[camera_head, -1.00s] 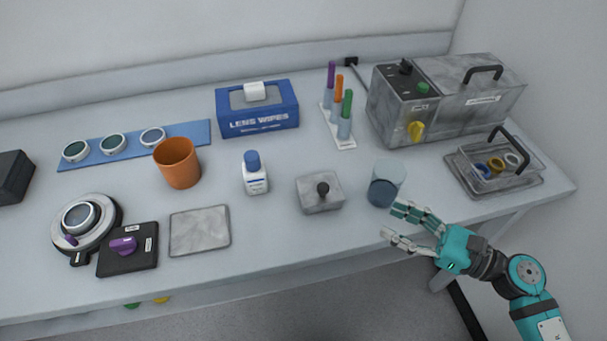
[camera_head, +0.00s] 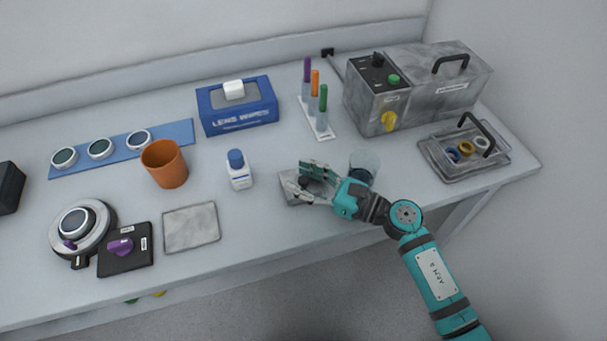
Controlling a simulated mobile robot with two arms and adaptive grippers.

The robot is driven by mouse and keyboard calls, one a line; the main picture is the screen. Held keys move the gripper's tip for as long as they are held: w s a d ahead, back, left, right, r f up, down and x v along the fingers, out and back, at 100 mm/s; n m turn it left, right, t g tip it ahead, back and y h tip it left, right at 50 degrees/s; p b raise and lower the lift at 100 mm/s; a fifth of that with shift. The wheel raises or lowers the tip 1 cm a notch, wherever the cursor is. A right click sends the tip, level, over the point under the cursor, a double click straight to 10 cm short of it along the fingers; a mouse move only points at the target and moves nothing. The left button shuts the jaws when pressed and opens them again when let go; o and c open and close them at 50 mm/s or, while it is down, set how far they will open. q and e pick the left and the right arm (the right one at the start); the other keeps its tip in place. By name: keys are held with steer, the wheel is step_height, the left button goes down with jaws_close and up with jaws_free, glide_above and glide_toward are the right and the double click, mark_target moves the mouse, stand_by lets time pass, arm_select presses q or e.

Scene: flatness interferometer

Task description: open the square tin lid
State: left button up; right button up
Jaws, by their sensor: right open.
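The square tin (camera_head: 289,189) is a small grey metal box with a dark knob on its lid. It stands near the front edge of the table, right of the white bottle, and its lid is on. My right gripper (camera_head: 302,181) is open at the tin, with its fingers around or just above the knob. The fingers hide part of the lid and the knob, and I cannot tell whether they touch it. My left gripper is not in view.
A clear beaker (camera_head: 364,166) stands right behind my right gripper, very close to it. A white bottle with a blue cap (camera_head: 239,172) stands left of the tin. A flat grey plate (camera_head: 191,228) and an orange cup (camera_head: 165,166) lie farther left.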

jaws_close()
stand_by(0.3)
steer(key=shift+w+a+f, duration=0.15)
stand_by(0.6)
